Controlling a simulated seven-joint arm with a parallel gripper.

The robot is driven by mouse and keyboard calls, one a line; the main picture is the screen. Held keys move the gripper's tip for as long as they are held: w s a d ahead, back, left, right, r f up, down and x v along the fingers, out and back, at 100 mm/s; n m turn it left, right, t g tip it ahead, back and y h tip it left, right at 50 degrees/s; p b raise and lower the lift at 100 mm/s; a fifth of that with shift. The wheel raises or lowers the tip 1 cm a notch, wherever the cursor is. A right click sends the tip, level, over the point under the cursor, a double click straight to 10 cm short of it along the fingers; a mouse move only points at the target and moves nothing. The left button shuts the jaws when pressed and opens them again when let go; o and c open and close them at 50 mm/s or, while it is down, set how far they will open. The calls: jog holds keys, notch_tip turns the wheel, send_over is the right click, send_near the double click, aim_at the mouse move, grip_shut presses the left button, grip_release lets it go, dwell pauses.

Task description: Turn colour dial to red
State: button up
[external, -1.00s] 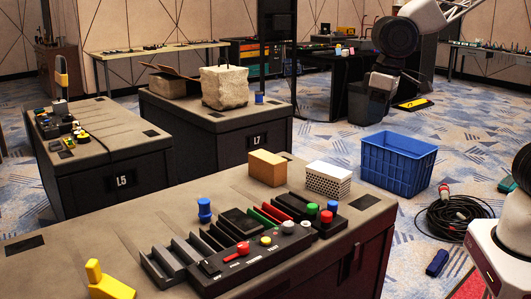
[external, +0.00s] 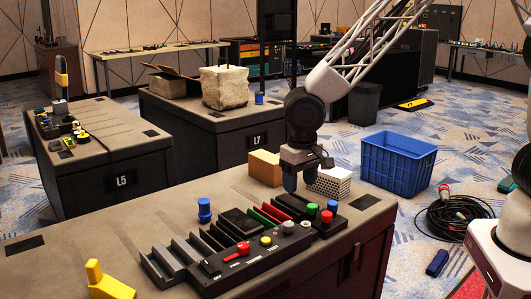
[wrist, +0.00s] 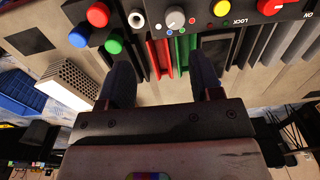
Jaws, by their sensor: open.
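The colour dial is a pale grey round knob (wrist: 175,18) with small coloured dots around it in the wrist view. In the external view it is the grey knob (external: 288,227) on the black console (external: 225,279). My gripper (external: 304,182) is open and empty, pointing down above the far side of the console. In the wrist view its two dark fingers (wrist: 162,72) are spread apart, with the dial beyond them at the top. The fingers are not touching the dial. The dial's pointer direction is too small to tell.
A yellow button (wrist: 222,8), a white-ringed button (wrist: 136,19) and a red lever (external: 238,252) flank the dial. Red (wrist: 98,14), green (wrist: 113,44) and blue (wrist: 79,36) knobs stand nearby. A tan block (external: 264,168) and white perforated block (external: 330,181) are behind.

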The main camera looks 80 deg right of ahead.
send_over(288, 223)
jog(key=shift+m, duration=0.4)
notch_tip(288, 223, down, 4)
jog(key=shift+f, duration=0.1)
jog(key=shift+f, duration=0.1)
jog(key=shift+f, duration=3.75)
jog(key=c, duration=0.9)
